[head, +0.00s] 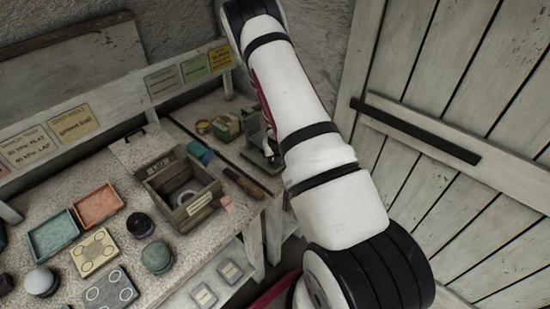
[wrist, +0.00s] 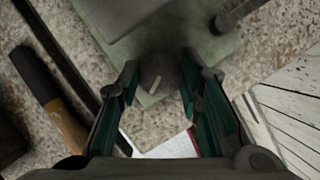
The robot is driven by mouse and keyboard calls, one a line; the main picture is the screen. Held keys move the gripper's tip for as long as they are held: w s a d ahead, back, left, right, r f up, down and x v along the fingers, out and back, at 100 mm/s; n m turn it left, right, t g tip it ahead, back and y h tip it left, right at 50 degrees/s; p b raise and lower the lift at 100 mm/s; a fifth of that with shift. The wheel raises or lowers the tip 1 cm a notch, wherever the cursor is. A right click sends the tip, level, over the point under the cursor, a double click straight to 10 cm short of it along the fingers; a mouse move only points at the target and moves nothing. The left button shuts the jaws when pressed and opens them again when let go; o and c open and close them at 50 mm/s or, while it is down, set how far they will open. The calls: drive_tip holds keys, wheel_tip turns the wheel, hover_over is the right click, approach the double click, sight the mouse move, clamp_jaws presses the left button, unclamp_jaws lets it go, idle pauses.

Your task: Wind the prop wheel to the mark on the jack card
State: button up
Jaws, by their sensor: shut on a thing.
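The prop wheel (wrist: 160,72) is a dark grey round knob with a short pale mark on its face, in the upper middle of the wrist view. My gripper (wrist: 158,82) has its two green-padded fingers on either side of the wheel and is shut on it. The wheel belongs to a jack with a grey-green base (wrist: 205,50); the base also shows in the head view (head: 257,159), partly behind my arm.
A wooden-handled tool (wrist: 66,130) lies left of the jack and shows in the head view (head: 243,183). A wooden box (head: 180,191), trays (head: 97,204) and several spheres stand on the bench to the left. A plank door (head: 460,130) closes off the right.

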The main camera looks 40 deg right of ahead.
drive_tip(key=m, duration=0.2)
drive_tip(key=m+g+h, duration=0.1)
drive_tip(key=m, duration=0.1)
drive_tip(key=shift+w+a+m, duration=0.15)
drive_tip(key=shift+m, duration=0.15)
drive_tip(key=shift+m+g+h+b, duration=0.6)
drive_tip(key=shift+m+g+b, duration=0.1)
drive_tip(key=shift+m, duration=1.1)
drive_tip(key=o, duration=1.2)
drive_tip(key=shift+c, duration=0.2)
drive_tip(key=shift+w, duration=0.1)
